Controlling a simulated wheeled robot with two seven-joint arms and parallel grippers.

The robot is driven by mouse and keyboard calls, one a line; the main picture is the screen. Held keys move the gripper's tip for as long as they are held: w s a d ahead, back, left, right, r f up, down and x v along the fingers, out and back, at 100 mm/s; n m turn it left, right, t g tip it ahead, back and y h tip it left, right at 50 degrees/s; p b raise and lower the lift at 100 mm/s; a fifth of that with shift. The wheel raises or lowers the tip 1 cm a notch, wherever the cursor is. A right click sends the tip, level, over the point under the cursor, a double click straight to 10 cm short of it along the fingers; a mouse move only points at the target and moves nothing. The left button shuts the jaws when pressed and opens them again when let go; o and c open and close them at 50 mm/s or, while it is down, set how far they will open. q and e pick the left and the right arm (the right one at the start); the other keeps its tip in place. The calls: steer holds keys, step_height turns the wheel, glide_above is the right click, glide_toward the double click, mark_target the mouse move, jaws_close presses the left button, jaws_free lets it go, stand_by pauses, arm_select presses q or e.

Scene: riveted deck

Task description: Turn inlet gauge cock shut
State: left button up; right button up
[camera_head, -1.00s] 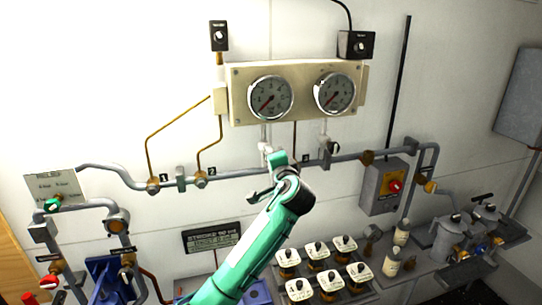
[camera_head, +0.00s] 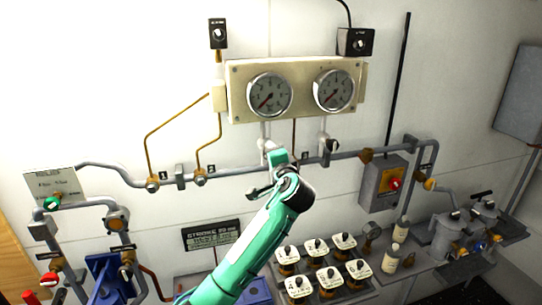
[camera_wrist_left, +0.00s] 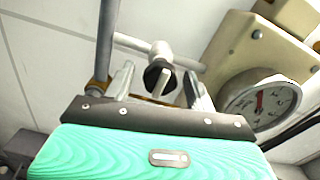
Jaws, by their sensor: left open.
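The left gauge (camera_head: 269,94), on the cream panel, has a pipe dropping to a gauge cock (camera_head: 266,146). I take this as the inlet gauge cock; my gripper partly hides it in the head view. In the left wrist view the cock shows a black round hub and a pale lever (camera_wrist_left: 161,82). My left gripper (camera_head: 264,173) is at the cock, with its open fingers (camera_wrist_left: 160,88) on either side of the lever. I cannot tell whether a finger touches it. My right gripper is not in view.
A second cock (camera_head: 328,147) hangs under the right gauge (camera_head: 334,90). A grey horizontal pipe (camera_head: 235,171) runs along the wall behind my gripper. Several white-topped jars (camera_head: 318,248) stand on the bench below.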

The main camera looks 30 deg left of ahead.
arm_select(q)
steer(key=shift+s, duration=0.1)
steer(key=b+v, duration=0.6)
steer(key=v, duration=0.7)
steer(key=shift+d+b, duration=0.3)
steer(key=shift+d, duration=0.05)
steer(key=shift+s+f, duration=0.1)
steer(key=shift+s, duration=0.05)
